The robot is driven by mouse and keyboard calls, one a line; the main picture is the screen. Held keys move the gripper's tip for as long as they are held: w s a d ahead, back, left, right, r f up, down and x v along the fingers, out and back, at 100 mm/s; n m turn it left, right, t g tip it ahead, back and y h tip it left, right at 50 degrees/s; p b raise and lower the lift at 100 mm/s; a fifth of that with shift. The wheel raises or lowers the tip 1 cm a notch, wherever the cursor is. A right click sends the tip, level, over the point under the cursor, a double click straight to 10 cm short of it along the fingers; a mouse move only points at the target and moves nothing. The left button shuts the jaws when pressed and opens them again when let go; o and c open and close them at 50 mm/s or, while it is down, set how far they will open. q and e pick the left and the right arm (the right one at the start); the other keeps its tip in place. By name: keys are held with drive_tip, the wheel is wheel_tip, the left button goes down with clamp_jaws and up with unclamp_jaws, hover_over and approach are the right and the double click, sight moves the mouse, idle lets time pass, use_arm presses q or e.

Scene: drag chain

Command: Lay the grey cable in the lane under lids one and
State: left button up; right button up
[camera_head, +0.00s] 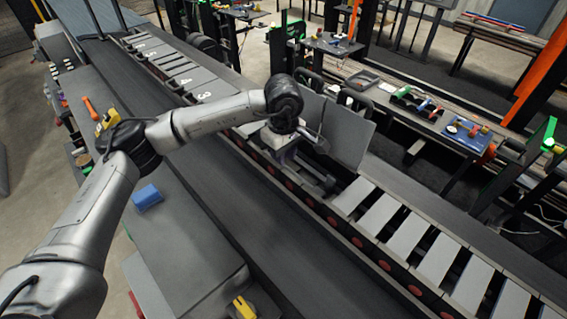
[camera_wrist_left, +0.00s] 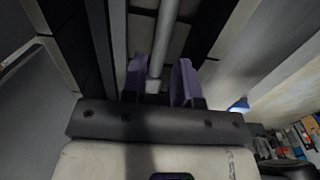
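My left gripper (camera_head: 285,155) reaches down into the chain lane beside raised grey lids (camera_head: 345,135). In the left wrist view its two purple fingers (camera_wrist_left: 161,82) stand apart, one on each side of a grey rod-like length that looks like the cable (camera_wrist_left: 163,40). A narrow gap shows between the fingers and this length, so the gripper looks open around it. The cable's near end lies between the fingers. In the head view the arm and raised lids hide the cable. My right gripper is not in view.
Closed lids with numbers (camera_head: 190,78) run along the chain to the upper left. Bare pale crosspieces (camera_head: 408,236) run to the lower right. A blue block (camera_head: 146,197) and a yellow tool (camera_head: 243,308) lie on the near bench. A dark belt (camera_head: 240,215) runs between bench and chain.

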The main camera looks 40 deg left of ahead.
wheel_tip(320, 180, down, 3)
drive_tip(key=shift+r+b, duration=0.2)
drive_tip(key=shift+b, duration=0.8)
use_arm(q)
wheel_tip(320, 180, up, 9)
drive_tip(key=shift+o, duration=0.2)
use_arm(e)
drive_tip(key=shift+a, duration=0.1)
